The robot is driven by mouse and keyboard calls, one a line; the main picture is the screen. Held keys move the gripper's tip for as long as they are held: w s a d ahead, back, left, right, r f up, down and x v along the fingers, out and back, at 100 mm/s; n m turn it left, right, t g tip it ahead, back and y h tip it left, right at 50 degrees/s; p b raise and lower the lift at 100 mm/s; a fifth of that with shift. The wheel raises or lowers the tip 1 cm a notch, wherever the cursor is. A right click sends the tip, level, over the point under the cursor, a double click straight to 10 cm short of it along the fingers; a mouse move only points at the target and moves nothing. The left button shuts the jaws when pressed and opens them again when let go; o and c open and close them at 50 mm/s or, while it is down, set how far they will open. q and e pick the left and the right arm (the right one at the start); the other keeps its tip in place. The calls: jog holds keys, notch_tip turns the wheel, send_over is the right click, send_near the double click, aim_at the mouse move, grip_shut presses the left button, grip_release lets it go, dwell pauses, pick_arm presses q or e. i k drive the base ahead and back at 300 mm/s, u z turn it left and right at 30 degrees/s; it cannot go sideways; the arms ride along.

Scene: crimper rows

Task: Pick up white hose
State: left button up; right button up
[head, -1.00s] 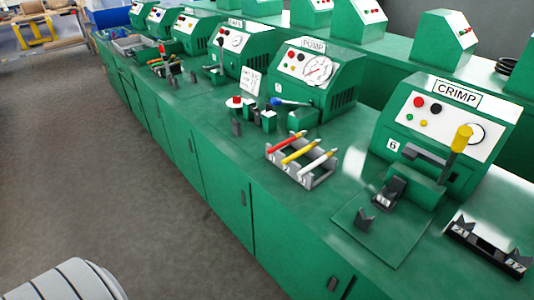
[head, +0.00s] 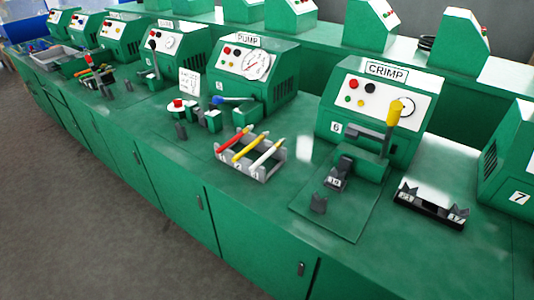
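The white hose (head: 265,154) lies in a small grey rack (head: 270,173) on the green bench top. It is the rightmost of three hoses, tilted with its far end up and to the right. A yellow hose (head: 249,147) lies in the middle slot and a red hose (head: 234,139) in the left one. The rack's front carries number labels. Neither of my grippers shows in the head view.
The CRIMP machine (head: 376,110) with a yellow-topped lever stands right of the rack. The PUMP machine (head: 250,75) stands behind it. A black holder (head: 430,205) sits farther right. The bench top (head: 255,205) before the rack is clear.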

aim_at(280, 142)
jog(key=k, duration=0.55)
jog(key=u, duration=0.35)
jog(key=i, duration=0.75)
jog(key=z, duration=0.6)
jog(key=i, duration=0.6)
jog(key=z, duration=0.65)
